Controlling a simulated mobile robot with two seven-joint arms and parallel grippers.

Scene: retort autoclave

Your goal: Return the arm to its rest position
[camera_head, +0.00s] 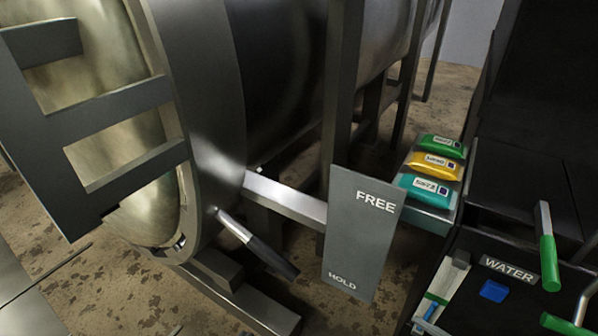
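Neither of my grippers shows in the head view, and I see no arm that I can be sure is mine. The large metal autoclave drum (195,75) fills the left and middle. A lever with a black handle (272,257) sticks out low on its front, slanting down to the right. Beside the lever is a grey plate (362,235) marked FREE at the top and HOLD at the bottom. Nothing is seen gripping the lever.
A dark slotted metal frame (35,125) stands in front of the round face at left. Green, yellow and teal packs (432,165) lie on a shelf at right. A WATER panel (508,270) with green-handled levers (548,262) is at lower right. Stained floor (120,290) shows below.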

